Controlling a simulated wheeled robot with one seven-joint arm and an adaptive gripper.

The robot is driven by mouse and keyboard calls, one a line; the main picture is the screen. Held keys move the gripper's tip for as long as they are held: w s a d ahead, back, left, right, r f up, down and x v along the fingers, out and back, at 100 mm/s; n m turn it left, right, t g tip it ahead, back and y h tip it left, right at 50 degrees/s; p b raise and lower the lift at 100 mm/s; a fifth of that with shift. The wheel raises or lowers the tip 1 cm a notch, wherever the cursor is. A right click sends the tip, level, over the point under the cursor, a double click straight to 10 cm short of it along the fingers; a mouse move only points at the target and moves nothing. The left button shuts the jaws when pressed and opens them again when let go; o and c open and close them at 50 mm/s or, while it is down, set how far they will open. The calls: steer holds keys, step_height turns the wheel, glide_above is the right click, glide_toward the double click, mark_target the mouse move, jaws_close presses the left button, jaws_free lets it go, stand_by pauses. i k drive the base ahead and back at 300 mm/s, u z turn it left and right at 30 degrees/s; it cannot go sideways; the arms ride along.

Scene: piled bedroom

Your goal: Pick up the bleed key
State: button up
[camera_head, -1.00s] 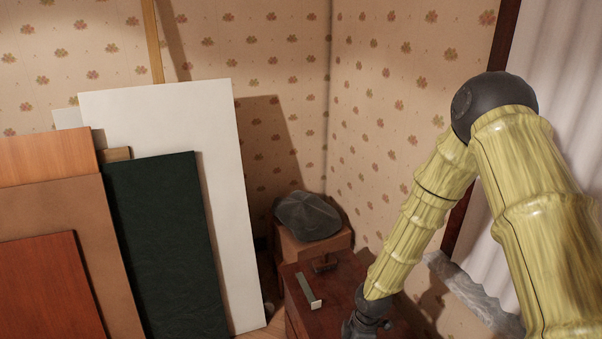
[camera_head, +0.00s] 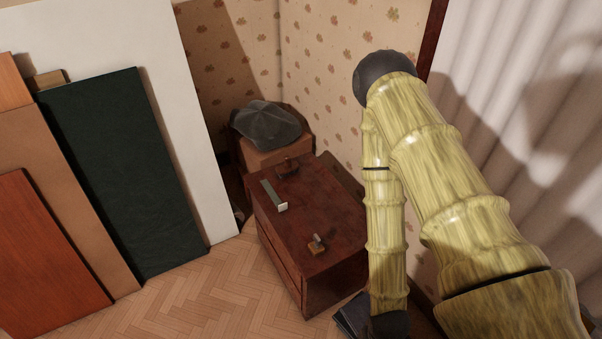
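A small brass piece with a grey upright part (camera_head: 317,245) lies on the near part of the dark red-brown chest top (camera_head: 320,205); it looks like the bleed key, but is too small to be sure. My arm hangs down to the right of the chest. Its dark end joint is at the bottom edge of the picture, and the gripper's fingers are out of frame below it. Nothing of mine touches the brass piece in view.
A greenish metal strip with a pale end (camera_head: 273,195) and a small dark object (camera_head: 287,168) also lie on the chest. A grey cap (camera_head: 266,125) sits on a box behind. Boards lean at left. Dark flat items (camera_head: 352,316) lie low beside the chest. The parquet floor in front is clear.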

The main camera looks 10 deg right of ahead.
mark_target(316, 238)
steer(key=z, duration=0.45)
steer(key=k, duration=1.05)
steer(key=u, duration=0.35)
steer(key=i, duration=0.65)
steer(key=u, duration=0.6)
